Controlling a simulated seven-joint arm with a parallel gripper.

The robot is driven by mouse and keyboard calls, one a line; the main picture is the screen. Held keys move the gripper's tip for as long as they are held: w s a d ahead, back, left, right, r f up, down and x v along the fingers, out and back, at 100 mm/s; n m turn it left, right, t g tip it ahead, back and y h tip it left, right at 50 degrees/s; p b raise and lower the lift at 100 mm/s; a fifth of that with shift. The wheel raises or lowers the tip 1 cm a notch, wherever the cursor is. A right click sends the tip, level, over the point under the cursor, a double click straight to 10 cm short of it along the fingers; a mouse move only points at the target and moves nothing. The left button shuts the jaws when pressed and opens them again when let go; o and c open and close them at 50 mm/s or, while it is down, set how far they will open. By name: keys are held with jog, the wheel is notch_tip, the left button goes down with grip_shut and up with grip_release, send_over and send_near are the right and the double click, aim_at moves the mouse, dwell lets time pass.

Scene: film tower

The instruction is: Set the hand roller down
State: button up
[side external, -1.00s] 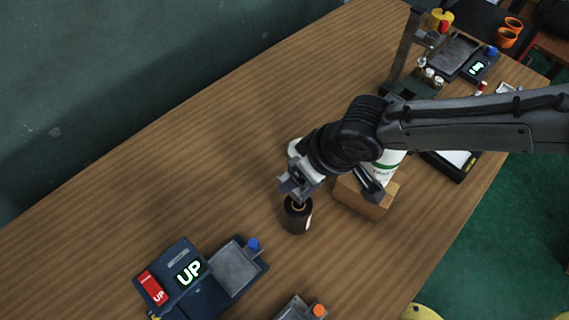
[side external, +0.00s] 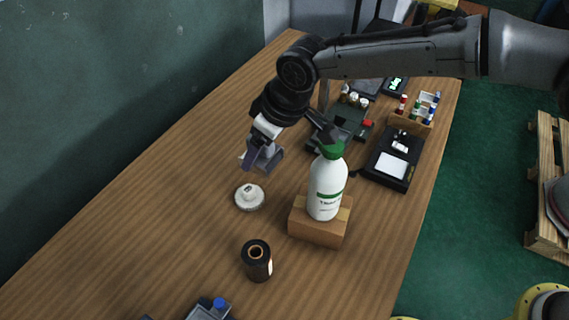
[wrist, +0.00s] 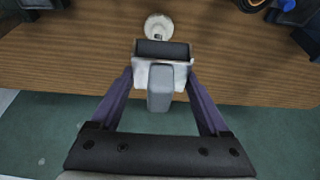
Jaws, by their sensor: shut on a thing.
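The hand roller (wrist: 162,50) has a black drum in a pale frame with a grey handle. In the wrist view it sits between the two purple fingers of my gripper (wrist: 162,82), which are shut on it. In the side view my gripper (side external: 264,157) is above the wooden table, behind and slightly right of a white round base with a knob (side external: 249,196). The roller is mostly hidden by the fingers there. I cannot tell whether it touches the table. The white base also shows in the wrist view (wrist: 158,26), just beyond the drum.
A black cylinder with a tan core (side external: 257,262) stands nearer the camera. A black light pad (side external: 391,160) and small vials lie farther back. The table's left side is clear.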

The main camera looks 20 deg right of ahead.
jog(key=w+d, duration=0.8)
jog(key=w, duration=0.5)
notch_tip(320, 180, down, 13)
jog(key=shift+f, duration=2.4)
jog(key=shift+f, duration=0.15)
jog(key=o, duration=1.3)
jog(key=v, duration=1.2)
jog(key=shift+d, duration=0.1)
